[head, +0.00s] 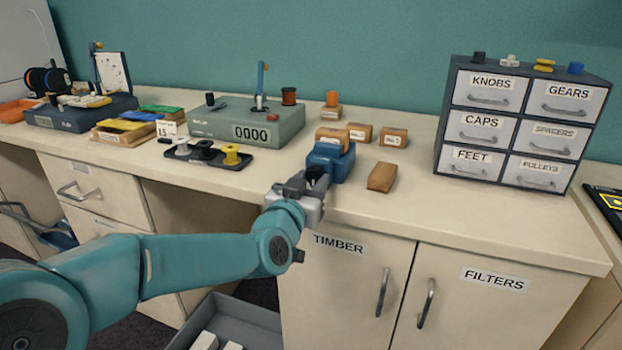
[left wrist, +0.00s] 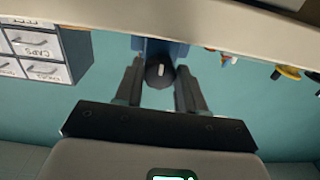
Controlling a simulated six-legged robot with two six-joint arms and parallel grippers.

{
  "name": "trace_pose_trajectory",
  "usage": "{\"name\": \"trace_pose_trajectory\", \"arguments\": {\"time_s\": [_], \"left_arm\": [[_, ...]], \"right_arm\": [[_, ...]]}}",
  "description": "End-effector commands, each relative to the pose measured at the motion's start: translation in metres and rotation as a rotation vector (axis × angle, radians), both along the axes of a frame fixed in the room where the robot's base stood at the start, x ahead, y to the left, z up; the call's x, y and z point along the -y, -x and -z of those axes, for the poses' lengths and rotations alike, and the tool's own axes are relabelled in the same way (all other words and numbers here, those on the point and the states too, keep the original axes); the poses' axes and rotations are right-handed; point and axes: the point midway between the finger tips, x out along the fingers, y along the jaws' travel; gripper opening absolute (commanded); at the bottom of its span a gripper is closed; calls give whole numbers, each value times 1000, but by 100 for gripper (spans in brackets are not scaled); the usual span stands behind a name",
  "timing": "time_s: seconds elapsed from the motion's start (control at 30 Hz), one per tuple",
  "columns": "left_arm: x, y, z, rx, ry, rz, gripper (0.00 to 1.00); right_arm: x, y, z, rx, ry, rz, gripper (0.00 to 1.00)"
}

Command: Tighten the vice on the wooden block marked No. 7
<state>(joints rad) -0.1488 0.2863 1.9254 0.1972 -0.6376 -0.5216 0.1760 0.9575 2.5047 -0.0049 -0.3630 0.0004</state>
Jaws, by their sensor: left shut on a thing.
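The blue vice (head: 338,166) stands at the front edge of the bench. A wooden block (head: 332,136) with a pale label shows at its top, apparently between its jaws; the marking is too small to read. My left gripper (head: 313,181) is at the vice's front, shut on the dark round vice knob (left wrist: 159,76), whose end shows between the two fingers in the left wrist view. The gripper hides most of the knob in the head view. My right gripper is not in view.
Loose wooden blocks lie behind the vice (head: 393,137) and to its right (head: 381,177). A counter box (head: 247,122) and a spool tray (head: 207,156) stand to the left. A drawer cabinet (head: 520,122) stands to the right; bare bench lies before it.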

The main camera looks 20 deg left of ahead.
Motion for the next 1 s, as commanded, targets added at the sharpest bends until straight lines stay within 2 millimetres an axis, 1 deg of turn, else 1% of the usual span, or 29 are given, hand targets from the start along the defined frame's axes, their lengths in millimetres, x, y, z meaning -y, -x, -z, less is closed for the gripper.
{"name": "trace_pose_trajectory", "arguments": {"time_s": [0.1,1.0], "left_arm": [[-1,0,-3,6,-111,-1,9],[-3,0,-5,36,-961,-3,9]], "right_arm": [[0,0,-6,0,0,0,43],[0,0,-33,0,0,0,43]]}}
